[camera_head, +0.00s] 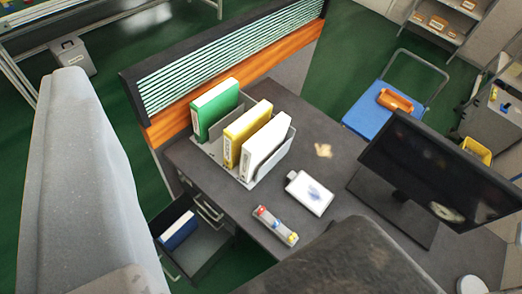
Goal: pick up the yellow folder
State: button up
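The yellow folder (244,134) stands upright in a grey file holder (215,149) on the dark desk. It is the middle one of three folders, between a green folder (213,110) and a white folder (264,148). Two large grey parts, which look like the jaws of my gripper (213,152), show in the near foreground, one at the left and a darker one at the bottom. They are wide apart with nothing held between them. The folders appear beyond this gap, apart from the jaws. The lower part of the yellow folder is hidden by the holder and the white folder.
A monitor (440,165) stands at the desk's right. A white bottle-like item (309,194) and a small grey item with coloured ends (275,226) lie before the holder. An orange-framed divider (235,72) rises behind. An open drawer (205,247) holds a blue item (178,230).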

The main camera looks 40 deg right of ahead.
aim_at(236, 135)
jog(key=k, duration=0.55)
jog(key=z, duration=0.85)
jog(key=i, duration=1.8)
jog(key=u, duration=1.2)
